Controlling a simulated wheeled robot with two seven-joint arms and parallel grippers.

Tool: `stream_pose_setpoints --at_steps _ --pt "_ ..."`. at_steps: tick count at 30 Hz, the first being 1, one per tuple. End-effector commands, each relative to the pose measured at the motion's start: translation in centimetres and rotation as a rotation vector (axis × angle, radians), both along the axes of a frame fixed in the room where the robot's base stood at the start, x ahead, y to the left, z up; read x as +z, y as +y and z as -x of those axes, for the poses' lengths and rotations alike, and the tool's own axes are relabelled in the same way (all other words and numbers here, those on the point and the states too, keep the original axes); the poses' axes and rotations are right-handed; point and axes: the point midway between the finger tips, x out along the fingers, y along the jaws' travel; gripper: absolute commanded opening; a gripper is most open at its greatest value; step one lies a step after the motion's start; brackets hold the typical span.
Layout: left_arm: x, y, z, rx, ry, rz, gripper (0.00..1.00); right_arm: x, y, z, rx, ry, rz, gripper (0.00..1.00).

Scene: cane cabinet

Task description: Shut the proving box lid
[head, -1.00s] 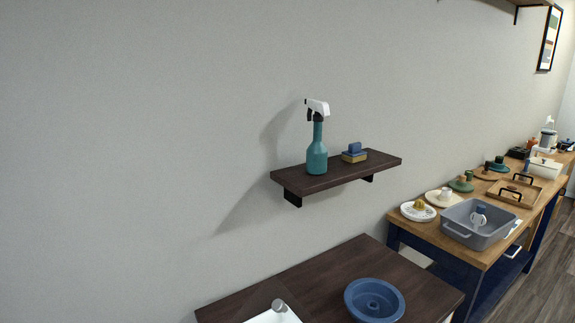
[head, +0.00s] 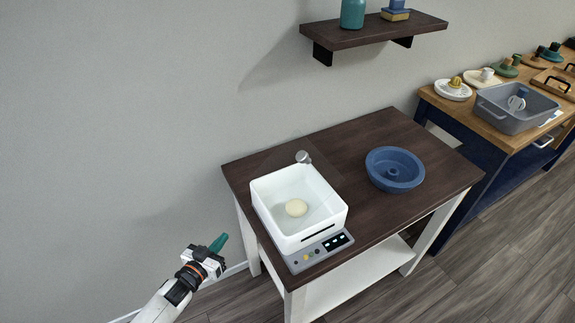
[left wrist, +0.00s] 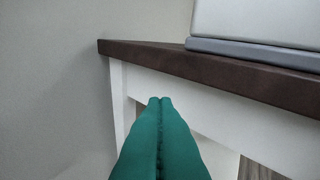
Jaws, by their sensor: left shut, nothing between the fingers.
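The proving box (head: 275,215) is a white open-topped tub on a grey base with a dark control panel, standing on the dark wooden table. A pale round dough piece (head: 297,208) lies inside. A clear lid shows faintly over and behind the tub, with a grey round knob (head: 303,157) near the back edge; it looks raised, but its exact angle is hard to tell. My left gripper (head: 219,243) has green fingers, shut and empty, left of the table and apart from the box. The left wrist view shows its fingertips (left wrist: 160,99) below the tabletop edge and the box's grey base (left wrist: 250,52).
The dark table (head: 405,135) has white legs and a lower shelf. A blue ring-shaped dish (head: 394,168) sits right of the box. A wall shelf (head: 370,33) hangs above. A wooden bench with a grey tub (head: 515,108) and several dishes stands at the right.

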Motion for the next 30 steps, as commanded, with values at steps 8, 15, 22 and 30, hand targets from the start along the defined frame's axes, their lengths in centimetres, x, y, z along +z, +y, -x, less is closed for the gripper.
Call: stream_pose_setpoints --at_steps 8,15,22,30 --pt "22.2 -7.1 -1.8 -0.460 -0.476 0.245 0.00 -2.4 0.0 0.0 0.000 0.000 0.000 0.74" --pt "26.9 -9.3 -0.1 -0.605 -0.545 0.293 0.00 -2.3 0.0 0.0 0.000 0.000 0.000 0.74" --pt "28.7 -12.1 -2.2 -0.600 -0.545 0.296 0.00 -0.9 0.1 0.0 0.000 -0.001 -0.001 0.74" --pt "31.0 -16.4 -5.1 -0.598 -0.543 0.295 0.00 0.9 0.1 0.0 0.000 -0.001 -0.002 0.74"
